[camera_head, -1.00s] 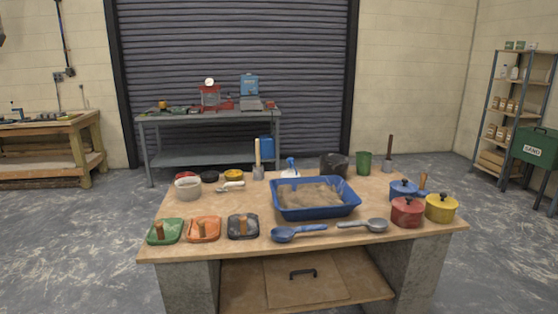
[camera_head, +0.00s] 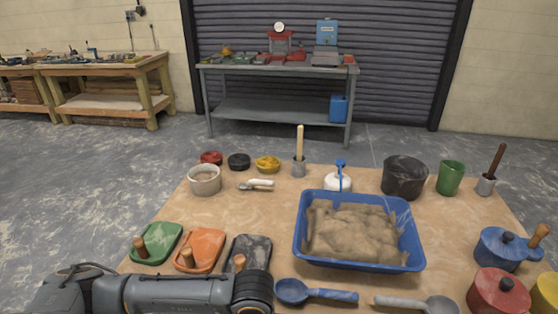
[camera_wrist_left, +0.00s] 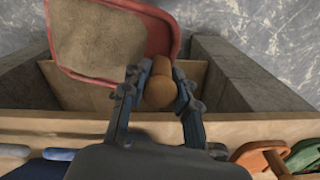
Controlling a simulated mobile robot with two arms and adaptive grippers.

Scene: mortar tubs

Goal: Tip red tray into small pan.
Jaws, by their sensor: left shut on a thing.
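The red tray (camera_wrist_left: 167,18) shows in the left wrist view, with sand-coloured material (camera_wrist_left: 95,42) in it. My left gripper (camera_wrist_left: 160,80) is shut on its wooden handle (camera_wrist_left: 158,92), and the tray is off the table, out past its front edge. In the head view my left arm lies along the bottom edge; its gripper and the red tray are out of that picture. I cannot tell which vessel is the small pan: a pale round pan (camera_head: 204,180) stands at the back left, and a blue lidded pan (camera_head: 504,250) at the right. My right gripper is not in view.
A blue tub of sand (camera_head: 311,258) fills the table's middle. Green (camera_head: 165,235), orange (camera_head: 207,240) and black (camera_head: 255,247) trays sit front left, beside a blue scoop (camera_head: 325,294). A black bucket (camera_head: 404,178) stands behind. Bare tabletop lies left of the tub.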

